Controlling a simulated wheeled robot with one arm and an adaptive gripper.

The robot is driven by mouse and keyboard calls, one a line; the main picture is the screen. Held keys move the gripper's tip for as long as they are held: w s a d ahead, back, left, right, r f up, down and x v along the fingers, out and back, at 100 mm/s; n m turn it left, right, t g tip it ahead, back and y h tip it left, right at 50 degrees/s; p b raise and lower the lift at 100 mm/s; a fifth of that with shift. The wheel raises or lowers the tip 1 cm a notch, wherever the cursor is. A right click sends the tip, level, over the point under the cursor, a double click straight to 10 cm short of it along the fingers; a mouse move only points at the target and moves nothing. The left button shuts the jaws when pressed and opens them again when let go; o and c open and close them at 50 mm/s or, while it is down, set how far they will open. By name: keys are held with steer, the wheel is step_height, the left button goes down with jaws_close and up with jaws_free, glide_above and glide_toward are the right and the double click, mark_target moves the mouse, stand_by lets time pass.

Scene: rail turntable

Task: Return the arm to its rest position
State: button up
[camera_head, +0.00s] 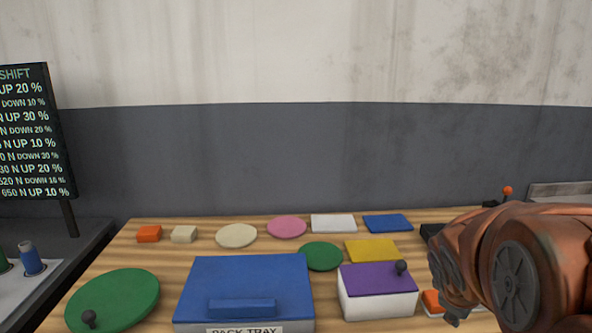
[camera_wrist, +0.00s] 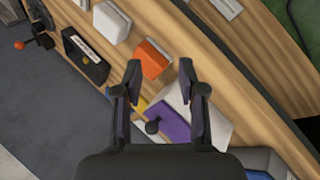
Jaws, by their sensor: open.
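My gripper (camera_wrist: 160,75) shows in the wrist view with its two dark fingers apart and nothing between the fingertips. It is above the wooden table (camera_wrist: 226,75). A box with a purple lid (camera_wrist: 174,121) and dark knob lies beneath the fingers in that view. The same purple lid (camera_head: 375,279) shows at the right of the table in the head view. My copper-coloured arm fills the lower right of the head view, and the gripper itself is not clearly seen there. The arm hides part of the table's right side.
A blue-lidded pack tray (camera_head: 245,280) and a green round lid (camera_head: 114,299) stand in front. Flat coloured pieces, including a pink disc (camera_head: 287,227) and yellow plate (camera_head: 371,250), lie behind. A dark sign (camera_head: 36,130) stands left. An orange-topped block (camera_wrist: 152,60) is near the fingertips.

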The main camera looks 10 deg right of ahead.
steer(key=s+a+f+m+g+y, duration=0.3)
steer(key=s+a, duration=0.7)
steer(key=a, duration=0.1)
steer(key=s+a+f+m+g+y, duration=0.2)
steer(key=s+a+f+m+g, duration=0.15)
steer(key=s+a, duration=0.65)
steer(key=w+f+b+x, duration=0.1)
steer(key=w+b+x, duration=0.1)
steer(key=b+x, duration=0.85)
steer(key=s+p+v, duration=0.2)
steer(key=p+v, duration=1.6)
steer(key=v, duration=0.1)
steer(key=shift+s+a+r+n+t+p, duration=0.15)
steer(key=shift+s+r+n+t+p, duration=0.2)
steer(key=shift+r+n, duration=0.15)
